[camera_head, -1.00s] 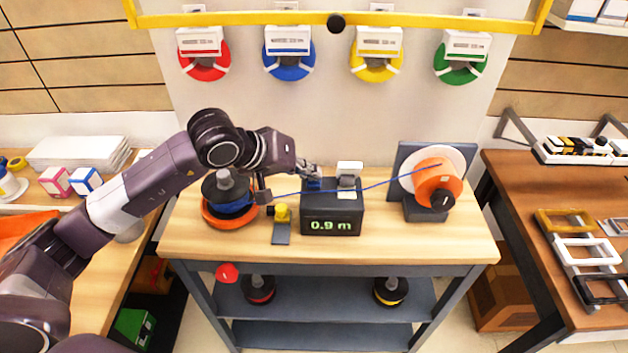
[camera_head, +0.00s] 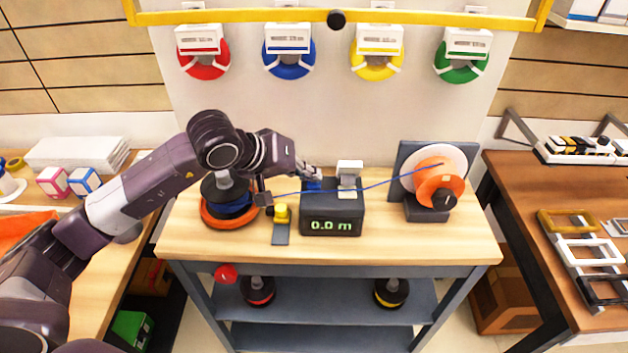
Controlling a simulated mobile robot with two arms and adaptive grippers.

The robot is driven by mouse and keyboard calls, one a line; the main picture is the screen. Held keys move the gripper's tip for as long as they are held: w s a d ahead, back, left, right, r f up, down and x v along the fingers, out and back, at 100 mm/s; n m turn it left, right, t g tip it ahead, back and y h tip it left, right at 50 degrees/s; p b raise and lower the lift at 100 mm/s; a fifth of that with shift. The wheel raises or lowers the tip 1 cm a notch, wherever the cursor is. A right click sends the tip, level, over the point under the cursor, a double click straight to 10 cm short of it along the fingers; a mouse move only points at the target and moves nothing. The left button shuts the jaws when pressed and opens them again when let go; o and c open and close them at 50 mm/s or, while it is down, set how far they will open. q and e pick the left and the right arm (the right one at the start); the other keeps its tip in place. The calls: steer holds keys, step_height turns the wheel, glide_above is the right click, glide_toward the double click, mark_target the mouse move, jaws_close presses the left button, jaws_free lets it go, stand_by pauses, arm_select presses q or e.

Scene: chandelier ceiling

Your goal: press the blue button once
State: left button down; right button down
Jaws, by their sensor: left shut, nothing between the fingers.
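The blue button (camera_head: 314,187) is on the top left of the dark meter box (camera_head: 332,222), partly hidden by my gripper. The box's green display reads 0.0 m. My left gripper (camera_head: 315,175) is shut and empty, with its fingertips right at the button's upper side. I cannot tell whether they touch it. My right gripper is not in view.
A blue cable (camera_head: 380,184) runs from the spool (camera_head: 228,205) on the left across the box to the orange reel (camera_head: 437,186). A yellow-topped device (camera_head: 281,218) stands left of the box. The bench front (camera_head: 390,249) is clear.

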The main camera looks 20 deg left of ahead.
mark_target(311, 183)
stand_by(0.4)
arm_select(q)
steer(key=shift+r, duration=0.9)
steer(key=shift+p, duration=0.3)
steer(key=shift+r+p, duration=1.05)
steer(key=shift+r, duration=1.5)
steer(key=shift+f, duration=0.1)
